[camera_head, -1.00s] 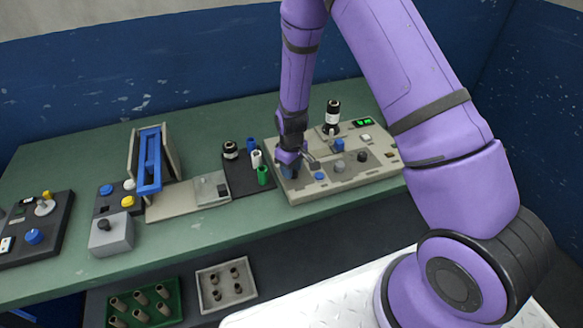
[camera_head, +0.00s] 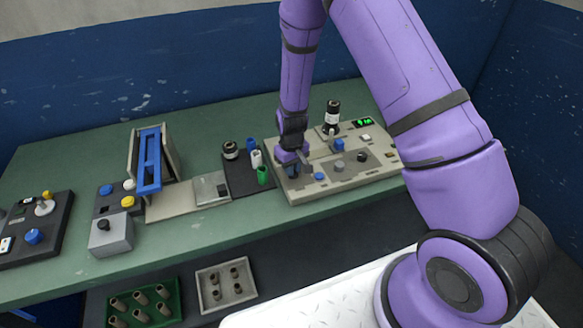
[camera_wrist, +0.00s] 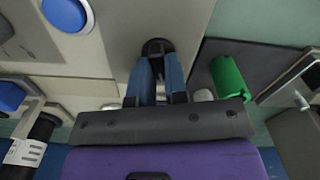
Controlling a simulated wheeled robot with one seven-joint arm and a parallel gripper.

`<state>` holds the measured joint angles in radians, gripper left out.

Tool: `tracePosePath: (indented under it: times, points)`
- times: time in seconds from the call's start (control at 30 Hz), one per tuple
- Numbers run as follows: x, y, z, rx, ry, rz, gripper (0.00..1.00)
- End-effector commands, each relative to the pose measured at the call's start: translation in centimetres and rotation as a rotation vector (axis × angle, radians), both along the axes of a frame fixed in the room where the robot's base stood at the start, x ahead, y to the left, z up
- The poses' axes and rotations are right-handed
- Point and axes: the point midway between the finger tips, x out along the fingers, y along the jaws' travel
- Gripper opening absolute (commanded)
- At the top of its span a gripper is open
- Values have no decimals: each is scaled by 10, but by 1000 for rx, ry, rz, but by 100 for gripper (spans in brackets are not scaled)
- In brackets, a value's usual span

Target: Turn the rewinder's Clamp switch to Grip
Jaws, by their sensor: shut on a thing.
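The rewinder (camera_head: 320,186) is a beige panel with knobs and buttons at the right of the green bench. My gripper (camera_head: 295,172) points down at the panel's left end. In the wrist view my gripper (camera_wrist: 157,68) has its two blue fingers close together on a dark round knob (camera_wrist: 157,46), probably the Clamp switch. The fingers hide part of the knob, and no label or pointer mark on it can be read. In the head view the gripper covers this knob.
A blue button (camera_head: 320,176), grey knob (camera_head: 339,166) and black knob (camera_head: 362,157) sit right of the gripper. A black-and-white roll (camera_head: 332,117) stands behind. A green cylinder (camera_head: 263,176) stands close on the left, on a dark mat.

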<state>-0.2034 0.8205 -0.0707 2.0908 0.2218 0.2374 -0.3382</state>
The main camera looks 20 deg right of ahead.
Motion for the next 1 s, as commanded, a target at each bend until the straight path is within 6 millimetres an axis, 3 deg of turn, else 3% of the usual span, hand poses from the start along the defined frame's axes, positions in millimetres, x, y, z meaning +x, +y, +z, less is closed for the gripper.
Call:
tracePosePath:
  times: [0.6, 1.0]
  points:
    - [1, -4, 0, 0, -2, -563, 0]
    - [0, -5, 1, 0, -2, -774, 0]
